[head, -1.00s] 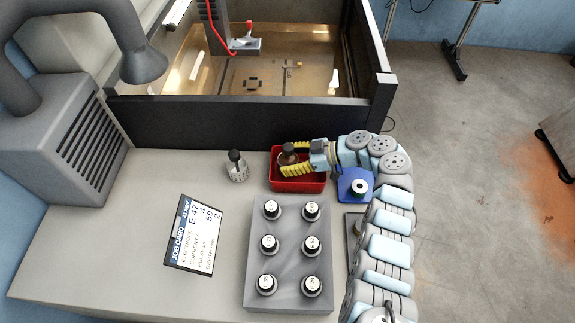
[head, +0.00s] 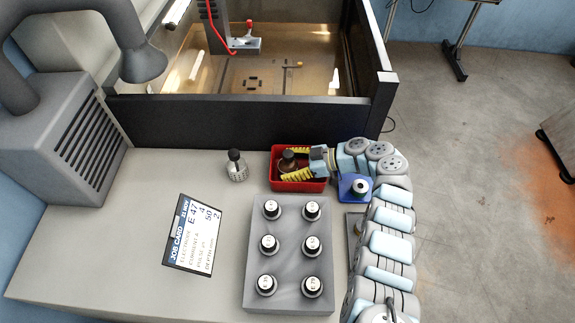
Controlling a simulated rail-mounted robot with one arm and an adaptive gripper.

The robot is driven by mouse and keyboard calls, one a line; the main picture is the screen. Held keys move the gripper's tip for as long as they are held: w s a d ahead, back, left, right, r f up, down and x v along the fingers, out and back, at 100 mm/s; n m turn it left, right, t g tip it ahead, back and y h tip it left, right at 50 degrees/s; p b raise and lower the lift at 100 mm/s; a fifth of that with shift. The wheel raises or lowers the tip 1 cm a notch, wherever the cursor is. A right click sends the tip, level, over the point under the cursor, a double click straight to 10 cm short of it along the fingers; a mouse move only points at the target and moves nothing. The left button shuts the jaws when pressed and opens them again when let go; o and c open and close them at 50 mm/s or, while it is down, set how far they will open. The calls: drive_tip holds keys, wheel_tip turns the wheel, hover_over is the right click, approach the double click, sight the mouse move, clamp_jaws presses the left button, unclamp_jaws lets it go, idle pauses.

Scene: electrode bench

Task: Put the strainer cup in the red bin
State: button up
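A grey perforated cup with a black knob (head: 237,168), which looks like the strainer cup, stands upright on the bench left of the red bin (head: 300,187). A dark brown, round-topped piece (head: 288,161) is inside the bin; its lower part is hidden by the bin wall. My gripper (head: 287,165) reaches over the bin from the right. Its yellow fingers are spread on either side of the brown piece, with visible gaps, and look open.
A blue holder (head: 355,187) with a round black-and-white piece stands right of the bin, under my arm. A grey block (head: 288,228) with several labelled holders is in front. A job card (head: 194,235) lies left. A dark tank wall (head: 240,122) rises behind.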

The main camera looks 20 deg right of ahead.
sight(290, 165)
drive_tip(key=shift+r, duration=0.15)
drive_tip(key=shift+v, duration=2.05)
